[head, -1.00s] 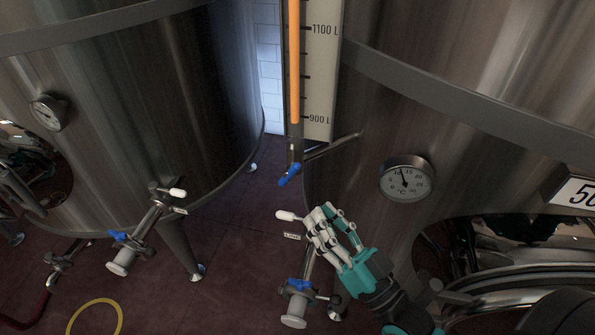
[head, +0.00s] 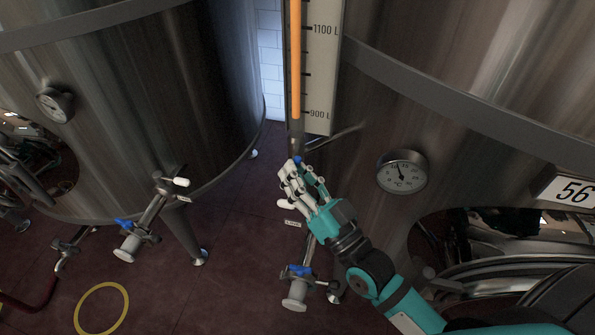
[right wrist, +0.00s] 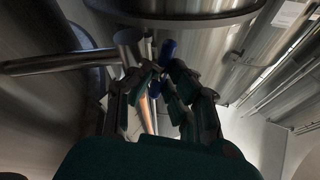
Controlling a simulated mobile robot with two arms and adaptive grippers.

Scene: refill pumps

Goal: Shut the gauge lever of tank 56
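Tank 56 (head: 470,75) stands on the right, with its number plate (head: 572,190) at the right edge. Its gauge, with an orange column (head: 295,60) and a litre scale (head: 322,60), runs down its left side. The blue gauge lever (head: 297,160) is at the gauge's foot, mostly hidden behind my right gripper (head: 300,174). In the right wrist view the blue lever (right wrist: 167,48) shows between and just past the fingers of the right gripper (right wrist: 160,72). These fingers look apart, with the lever in the gap; contact is unclear. My left gripper is not in view.
Below my right gripper is a sampling valve with a blue handle (head: 298,271). A thermometer dial (head: 402,172) sits on tank 56. Another tank (head: 150,90) with its own valve (head: 140,235) stands on the left.

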